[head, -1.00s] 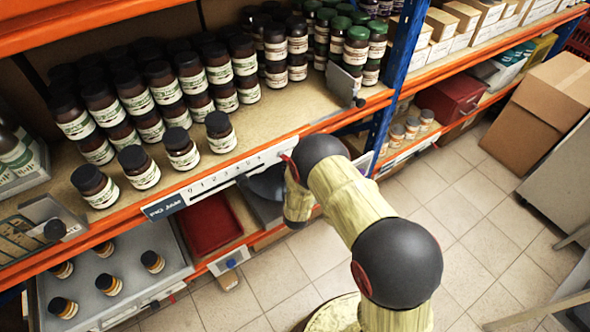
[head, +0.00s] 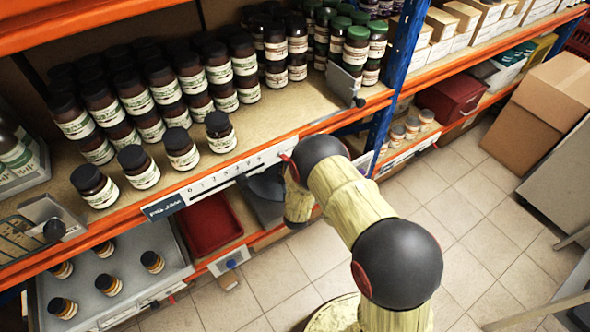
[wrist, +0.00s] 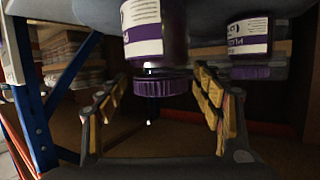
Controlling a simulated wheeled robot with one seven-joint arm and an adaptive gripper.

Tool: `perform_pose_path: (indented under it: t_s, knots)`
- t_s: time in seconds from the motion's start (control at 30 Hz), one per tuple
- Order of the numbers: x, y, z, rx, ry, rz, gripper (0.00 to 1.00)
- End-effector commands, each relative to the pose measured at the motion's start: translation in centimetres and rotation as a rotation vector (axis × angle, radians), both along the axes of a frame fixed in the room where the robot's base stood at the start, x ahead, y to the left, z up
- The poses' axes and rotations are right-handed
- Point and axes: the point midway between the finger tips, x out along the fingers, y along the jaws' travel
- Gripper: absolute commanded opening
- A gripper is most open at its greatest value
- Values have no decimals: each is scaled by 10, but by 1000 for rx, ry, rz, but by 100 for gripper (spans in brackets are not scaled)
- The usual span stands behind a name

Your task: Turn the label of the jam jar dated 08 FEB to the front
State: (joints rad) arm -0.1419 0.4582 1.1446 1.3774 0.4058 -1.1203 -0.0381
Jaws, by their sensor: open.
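In the wrist view, a dark jar with a purple lid (wrist: 160,86) appears lid-down in the picture, beyond and between the fingertips. Its white and purple label (wrist: 142,24) shows toward the left of its body; I cannot read a date on it. A second purple-lidded jar (wrist: 248,40) is to its right, with its label in view. My gripper (wrist: 161,80) is open, with yellow-padded fingers on either side of the near jar's lid; I cannot tell whether they touch it. In the head view, my gripper is hidden beyond my arm and the shelf edge.
In the head view, the upper shelf (head: 285,113) holds several dark-lidded and green-lidded jars. A grey tray (head: 88,298) with small jars is below left, beside a red bin (head: 212,225). Cardboard boxes (head: 550,95) stand at right.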

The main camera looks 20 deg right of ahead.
Motion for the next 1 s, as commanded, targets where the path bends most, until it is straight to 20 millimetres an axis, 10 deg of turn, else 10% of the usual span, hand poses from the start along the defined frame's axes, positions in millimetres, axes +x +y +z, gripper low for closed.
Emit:
perform_pose_path:
  t_s: [1.0]
  knots:
    - [-111,27,36,-1,-3,0,67]
